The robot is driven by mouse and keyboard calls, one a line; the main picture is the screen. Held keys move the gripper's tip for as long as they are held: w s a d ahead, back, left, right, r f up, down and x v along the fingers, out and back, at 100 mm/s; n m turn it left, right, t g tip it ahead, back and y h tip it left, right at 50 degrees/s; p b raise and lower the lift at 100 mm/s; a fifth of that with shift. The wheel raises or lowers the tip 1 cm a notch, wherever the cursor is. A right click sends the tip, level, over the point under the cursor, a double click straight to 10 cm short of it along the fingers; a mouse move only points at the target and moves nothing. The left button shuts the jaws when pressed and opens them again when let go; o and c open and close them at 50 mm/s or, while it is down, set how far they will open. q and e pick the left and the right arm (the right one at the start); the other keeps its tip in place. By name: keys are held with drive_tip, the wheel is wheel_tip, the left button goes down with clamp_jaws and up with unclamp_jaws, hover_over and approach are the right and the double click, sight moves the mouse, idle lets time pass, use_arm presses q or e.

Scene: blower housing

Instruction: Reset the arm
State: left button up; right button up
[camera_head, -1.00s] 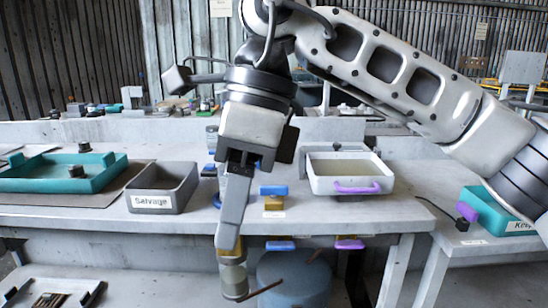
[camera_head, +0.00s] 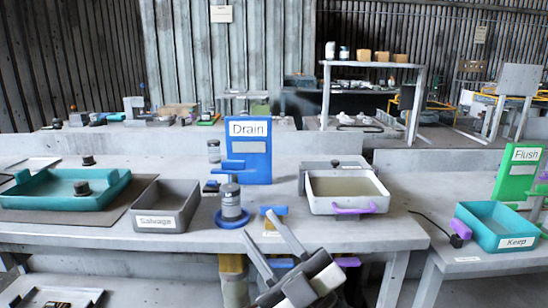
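My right gripper (camera_head: 258,224) shows at the bottom centre, in front of the table's front edge. Its two grey fingers point up and to the left and stand apart with nothing between them, so it is open and empty. The rest of my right arm is below the picture. My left gripper is not in view.
On the table (camera_head: 110,232) are a teal tray (camera_head: 60,208), a grey Salvage bin (camera_head: 160,222), a grey cylinder (camera_head: 231,200) on a blue ring, a blue Drain sign (camera_head: 250,160) and a white tray (camera_head: 347,207). A teal Keep bin (camera_head: 515,243) and green Flush sign (camera_head: 512,180) stand right.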

drive_tip(key=s+d+f+m+h, duration=0.1)
drive_tip(key=d+f+m+h, duration=0.25)
drive_tip(key=f, duration=0.25)
drive_tip(key=s+d+f+m+h+p, duration=0.1)
drive_tip(key=d+f+m+h, duration=0.2)
drive_tip(key=f+m+h, duration=0.25)
drive_tip(key=s+d+f+m+h, duration=0.1)
drive_tip(key=d+f+m+h, duration=0.25)
drive_tip(key=f, duration=0.25)
drive_tip(key=s+d+f+m+g+h+p, duration=0.1)
drive_tip(key=s+d+f+m+g+h, duration=0.2)
drive_tip(key=s+f+g, duration=0.3)
drive_tip(key=s+d+f, duration=0.1)
drive_tip(key=s+f, duration=0.4)
drive_tip(key=f, duration=0.1)
drive_tip(key=shift+d, duration=0.4)
drive_tip(key=shift+f+m, duration=0.1)
drive_tip(key=shift+m, duration=0.15)
